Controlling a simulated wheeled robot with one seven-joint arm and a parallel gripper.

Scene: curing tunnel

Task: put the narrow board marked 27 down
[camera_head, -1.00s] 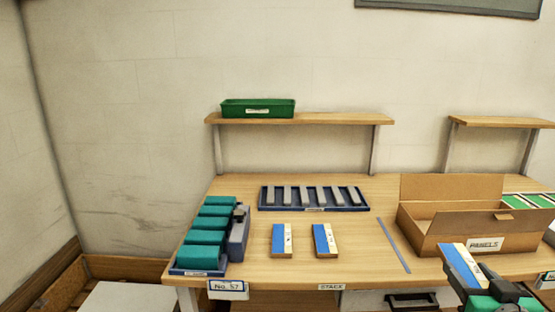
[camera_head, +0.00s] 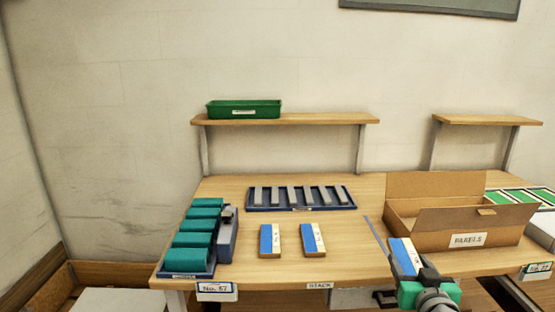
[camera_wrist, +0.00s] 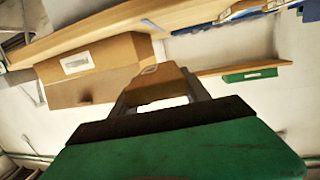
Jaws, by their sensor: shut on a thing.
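My gripper (camera_head: 418,270) is shut on a narrow board (camera_head: 404,255), blue on one side and white on the other. The board is tilted and held in front of the table's front edge, below and left of the carton. In the wrist view, the board's plain brown underside (camera_wrist: 156,78) shows between the fingers. Its number cannot be read. Two similar blue and white boards lie side by side on the wooden table (camera_head: 350,255), a left one (camera_head: 270,240) and a right one (camera_head: 313,239), above the STACK label (camera_head: 318,285). Their marks are too small to read.
An open PANELS carton (camera_head: 425,226) stands at the right, behind my gripper. A blue slotted rack (camera_head: 300,207) lies behind the two boards. Teal blocks (camera_head: 196,240) stand at the left. A thin blue strip (camera_head: 376,233) lies right of the boards, with bare tabletop between.

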